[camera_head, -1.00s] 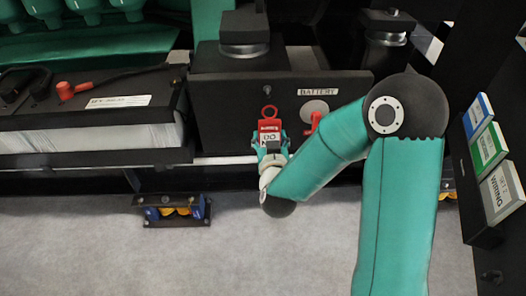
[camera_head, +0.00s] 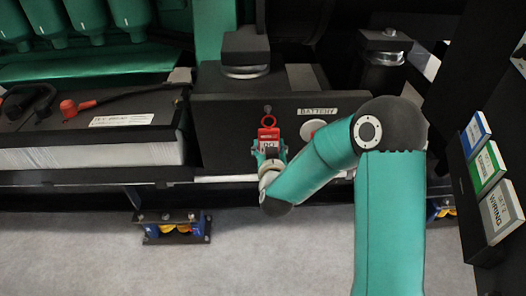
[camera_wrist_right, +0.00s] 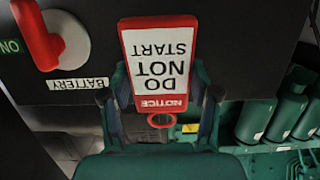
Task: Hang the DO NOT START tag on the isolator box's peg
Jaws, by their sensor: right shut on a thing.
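The red-and-white DO NOT START tag (camera_head: 268,136) is held up in front of the dark isolator box (camera_head: 222,135). Its red ring (camera_head: 268,121) points up, just below the small peg (camera_head: 267,109) on the box face in the head view. The two look apart there, but depth is hard to judge. The peg is not visible there. My left gripper is out of view.
Right of the tag are the BATTERY label (camera_head: 318,112) and the isolator's red handle (camera_wrist_right: 38,35), which my arm mostly hides in the head view. A battery (camera_head: 90,140) stands left of the box. Open floor lies in front.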

